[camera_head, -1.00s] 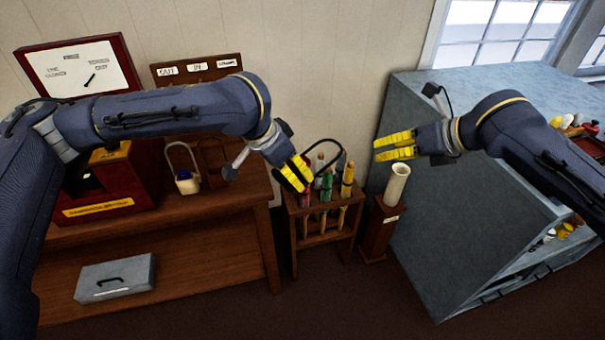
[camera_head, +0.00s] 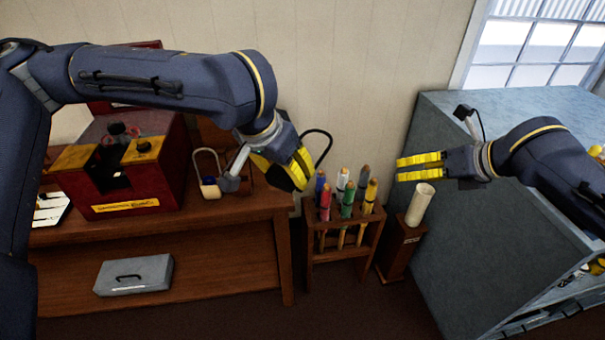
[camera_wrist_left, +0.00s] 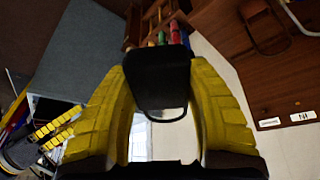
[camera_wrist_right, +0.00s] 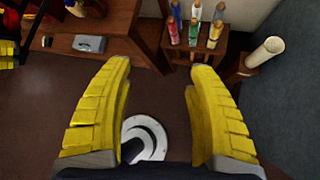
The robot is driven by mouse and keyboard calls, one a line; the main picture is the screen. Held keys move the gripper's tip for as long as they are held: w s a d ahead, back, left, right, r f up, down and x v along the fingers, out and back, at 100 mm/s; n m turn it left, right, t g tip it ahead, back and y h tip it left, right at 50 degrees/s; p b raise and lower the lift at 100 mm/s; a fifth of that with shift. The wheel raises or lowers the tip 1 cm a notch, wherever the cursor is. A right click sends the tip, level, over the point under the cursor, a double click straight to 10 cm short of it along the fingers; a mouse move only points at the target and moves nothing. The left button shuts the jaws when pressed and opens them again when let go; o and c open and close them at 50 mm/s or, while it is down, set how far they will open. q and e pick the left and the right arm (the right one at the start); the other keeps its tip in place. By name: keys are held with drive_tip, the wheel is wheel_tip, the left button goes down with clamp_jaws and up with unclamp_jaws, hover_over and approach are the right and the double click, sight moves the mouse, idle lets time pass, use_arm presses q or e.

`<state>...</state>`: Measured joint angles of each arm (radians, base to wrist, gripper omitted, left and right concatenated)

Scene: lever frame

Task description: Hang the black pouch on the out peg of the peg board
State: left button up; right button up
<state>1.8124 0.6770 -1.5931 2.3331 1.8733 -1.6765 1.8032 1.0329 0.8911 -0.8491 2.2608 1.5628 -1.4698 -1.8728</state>
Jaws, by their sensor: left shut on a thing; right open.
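The black pouch (camera_head: 284,182) is held in my left gripper (camera_head: 294,170), and its dark loop handle sticks up to the right. In the left wrist view the pouch (camera_wrist_left: 162,78) sits between the two yellow fingers. It hangs in the air near the right end of the wooden bench, left of the rack. The brown peg board (camera_wrist_left: 285,88) shows in the left wrist view with two white labels too small to read. My left arm hides most of it in the head view. My right gripper (camera_head: 402,168) is open and empty above the white cylinder.
A red box (camera_head: 125,185) and a padlock-like item (camera_head: 209,188) stand on the bench (camera_head: 240,210). A rack (camera_head: 345,225) of several coloured tubes and a white cylinder (camera_head: 419,204) on a wooden stand are to the right. A grey box (camera_head: 133,275) is on the lower shelf.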

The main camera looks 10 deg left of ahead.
drive_tip(key=shift+o, duration=1)
drive_tip(key=shift+a+r, duration=0.15)
drive_tip(key=shift+o, duration=1.4)
drive_tip(key=s+a+n+y, duration=0.1)
drive_tip(key=s+a+n, duration=0.2)
drive_tip(key=a, duration=0.7)
drive_tip(key=shift+s+r, duration=0.15)
drive_tip(key=shift+s, duration=0.1)
drive_tip(key=s+a+r+n+y, duration=0.3)
drive_tip(key=s+a+n+y, duration=0.1)
drive_tip(key=s+a+n, duration=0.5)
drive_tip(key=shift+m, duration=0.4)
drive_tip(key=shift+w+r+x, duration=0.15)
drive_tip(key=shift+r+x, duration=0.05)
drive_tip(key=shift+x, duration=0.95)
drive_tip(key=shift+w+r+x, duration=0.15)
drive_tip(key=shift+r+x, duration=0.1)
drive_tip(key=shift+x, duration=0.85)
drive_tip(key=shift+w+r+x, duration=0.2)
drive_tip(key=shift+x, duration=0.95)
drive_tip(key=shift+c, duration=0.4)
